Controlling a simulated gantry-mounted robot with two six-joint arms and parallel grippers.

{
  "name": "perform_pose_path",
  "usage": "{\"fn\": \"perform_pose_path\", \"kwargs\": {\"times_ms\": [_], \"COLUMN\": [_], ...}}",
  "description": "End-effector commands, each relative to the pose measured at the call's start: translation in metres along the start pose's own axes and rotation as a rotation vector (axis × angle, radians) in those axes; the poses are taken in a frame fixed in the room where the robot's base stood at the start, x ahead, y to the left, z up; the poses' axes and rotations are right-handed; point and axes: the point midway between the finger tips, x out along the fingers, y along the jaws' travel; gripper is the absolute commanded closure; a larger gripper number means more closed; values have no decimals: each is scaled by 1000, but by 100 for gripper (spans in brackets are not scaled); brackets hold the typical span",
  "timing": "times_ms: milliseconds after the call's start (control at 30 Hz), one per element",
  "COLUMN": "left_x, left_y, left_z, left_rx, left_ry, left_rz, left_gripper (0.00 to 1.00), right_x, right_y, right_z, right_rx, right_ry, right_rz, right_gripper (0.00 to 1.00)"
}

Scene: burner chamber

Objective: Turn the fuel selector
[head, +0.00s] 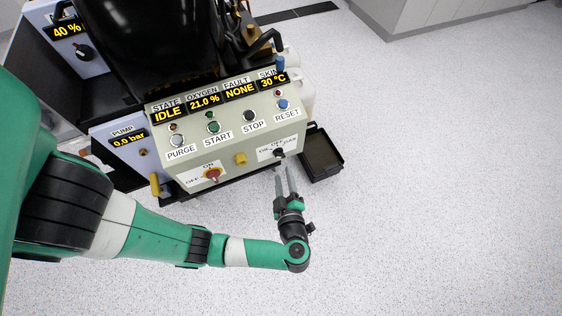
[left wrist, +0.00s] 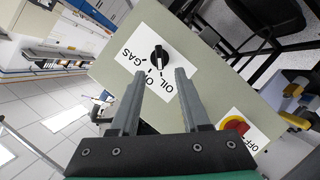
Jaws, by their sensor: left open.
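The fuel selector (head: 279,153) is a small black rotary knob on a white plate at the lower right of the sloped control panel. In the left wrist view the knob (left wrist: 160,56) sits above labels reading OIL, OFF and GAS; I cannot tell for sure which label it points to. My left gripper (head: 285,170) is open, with its two grey fingers pointing at the knob from the front. In the left wrist view the fingertips (left wrist: 160,77) lie on either side of the line to the knob, short of it, and nothing is between them. My right gripper is not in view.
The panel (head: 223,152) also carries a red and yellow OFF-ON switch (head: 212,174), a yellow part (head: 240,159), several push buttons and displays reading IDLE, 21.0 %, NONE and 30 °C. A dark tray (head: 322,153) stands right of the panel. The floor at right is clear.

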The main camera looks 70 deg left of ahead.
Motion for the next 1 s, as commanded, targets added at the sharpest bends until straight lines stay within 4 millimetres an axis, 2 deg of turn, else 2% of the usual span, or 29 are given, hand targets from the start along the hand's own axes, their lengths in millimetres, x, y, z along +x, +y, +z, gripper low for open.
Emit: {"fn": "perform_pose_path", "kwargs": {"times_ms": [33,100,300,433,667,767,933,1000], "left_x": [14,30,64,73,74,74,74,74], "left_y": [-5,-5,-3,-1,1,1,1,1], "left_z": [2,2,2,0,0,0,0,0], "left_rx": [-2,-3,-3,-2,-1,-1,-1,-1], "left_ry": [6,5,3,1,0,0,0,0], "left_rz": [-5,-4,-2,1,2,2,2,2], "left_gripper": [54,54,54,54,54,68,99,100], "right_x": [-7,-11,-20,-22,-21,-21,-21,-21], "right_y": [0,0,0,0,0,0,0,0], "right_z": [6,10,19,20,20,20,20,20], "right_rx": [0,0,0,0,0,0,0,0], "right_ry": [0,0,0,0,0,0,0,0], "right_rz": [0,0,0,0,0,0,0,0], "right_gripper": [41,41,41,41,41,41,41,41]}}
